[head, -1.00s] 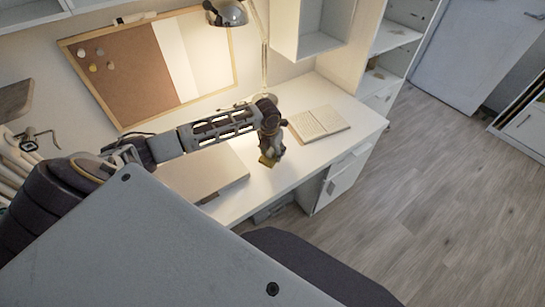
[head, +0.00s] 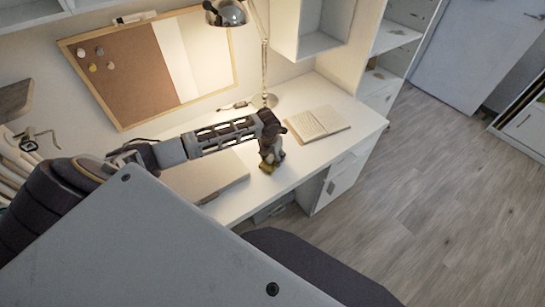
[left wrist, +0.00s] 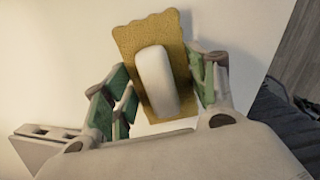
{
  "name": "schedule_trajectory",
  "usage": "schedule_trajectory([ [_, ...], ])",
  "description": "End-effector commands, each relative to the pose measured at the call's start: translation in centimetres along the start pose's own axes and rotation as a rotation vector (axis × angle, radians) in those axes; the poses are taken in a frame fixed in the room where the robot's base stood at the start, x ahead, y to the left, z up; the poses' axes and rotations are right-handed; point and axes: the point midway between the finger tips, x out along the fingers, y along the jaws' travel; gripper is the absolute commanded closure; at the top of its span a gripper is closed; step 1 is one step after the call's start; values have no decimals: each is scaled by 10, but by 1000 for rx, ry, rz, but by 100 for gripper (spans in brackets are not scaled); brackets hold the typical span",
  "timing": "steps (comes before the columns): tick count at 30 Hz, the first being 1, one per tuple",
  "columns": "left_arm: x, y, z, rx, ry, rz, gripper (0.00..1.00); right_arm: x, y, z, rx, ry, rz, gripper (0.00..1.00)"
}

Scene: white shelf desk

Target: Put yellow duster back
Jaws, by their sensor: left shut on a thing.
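The yellow duster is a flat, wavy-edged yellow pad with a white block-shaped handle; it shows in the left wrist view (left wrist: 155,75). In the head view the duster (head: 266,168) is a small yellow patch below my left gripper (head: 271,156), near the desk's front edge. In the left wrist view the fingers of my left gripper (left wrist: 165,72) are on both sides of the duster, and it is shut on it. I cannot tell whether the duster touches the desk. My right gripper is not in view.
An open notebook (head: 318,123) lies on the white desk (head: 235,203), right of the gripper. A closed laptop (head: 205,178) lies to the left. A lamp (head: 228,13) stands behind, with a corkboard (head: 135,70) on the wall. Bare desk lies around the duster.

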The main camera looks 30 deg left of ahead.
Motion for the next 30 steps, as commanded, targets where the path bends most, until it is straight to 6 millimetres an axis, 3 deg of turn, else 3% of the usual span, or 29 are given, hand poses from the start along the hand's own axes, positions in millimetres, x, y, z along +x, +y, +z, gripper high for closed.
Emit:
schedule_trajectory([
  [2, 2, 0, 0, 0, 0, 0, 62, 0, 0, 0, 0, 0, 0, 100],
  [3, 1, 0, 0, 0, 0, 0, 37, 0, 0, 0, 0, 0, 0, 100],
  [7, 1, 0, 0, 0, 0, 0, 21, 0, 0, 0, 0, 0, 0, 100],
  [20, -1, 0, 0, 0, 0, 0, 21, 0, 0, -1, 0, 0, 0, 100],
  [30, -28, 0, 1, 0, -2, 0, 21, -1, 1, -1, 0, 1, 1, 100],
])
